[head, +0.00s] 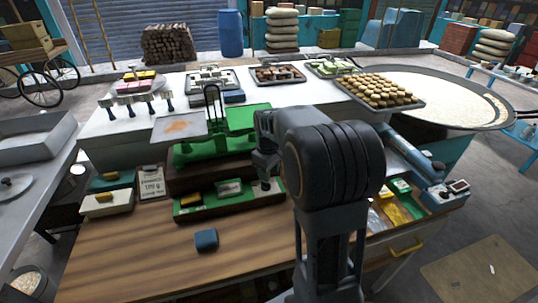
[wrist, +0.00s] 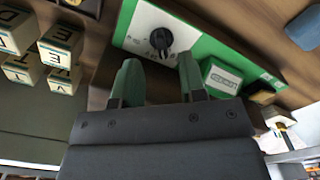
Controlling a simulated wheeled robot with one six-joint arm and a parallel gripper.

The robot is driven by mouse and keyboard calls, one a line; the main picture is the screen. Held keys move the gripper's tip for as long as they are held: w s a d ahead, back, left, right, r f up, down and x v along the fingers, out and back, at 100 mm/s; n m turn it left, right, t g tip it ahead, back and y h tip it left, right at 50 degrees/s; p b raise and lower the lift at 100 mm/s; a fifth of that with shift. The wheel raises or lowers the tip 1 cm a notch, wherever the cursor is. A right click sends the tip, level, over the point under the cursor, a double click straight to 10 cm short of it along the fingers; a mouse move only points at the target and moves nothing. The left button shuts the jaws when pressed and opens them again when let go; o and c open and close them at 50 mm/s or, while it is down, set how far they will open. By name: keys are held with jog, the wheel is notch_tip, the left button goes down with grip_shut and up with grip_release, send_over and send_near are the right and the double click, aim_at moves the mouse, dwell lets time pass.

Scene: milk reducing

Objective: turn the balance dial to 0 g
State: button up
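The balance dial (wrist: 161,38) is a dark round knob on a pale panel with faint marks, set in a green tray (wrist: 214,52). I cannot read its setting. My gripper (wrist: 160,72) is open, its two greenish fingers apart with nothing between them. The dial lies just beyond the fingertips in the wrist view, apart from them. In the head view my gripper (head: 264,172) points down over the right part of the green tray (head: 186,214), and the dial is hard to make out there. The green balance (head: 190,155) with its flat metal pan (head: 180,127) stands behind.
A small blue box (head: 206,240) lies on the wooden counter (head: 130,262) in front of the tray. A written card (head: 151,183) stands left. Several lettered blocks (wrist: 60,45) show at wrist-view left.

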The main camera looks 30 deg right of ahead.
aim_at(269, 184)
notch_tip(269, 184, up, 9)
jog(key=shift+f, duration=0.2)
jog(key=shift+s, duration=0.1)
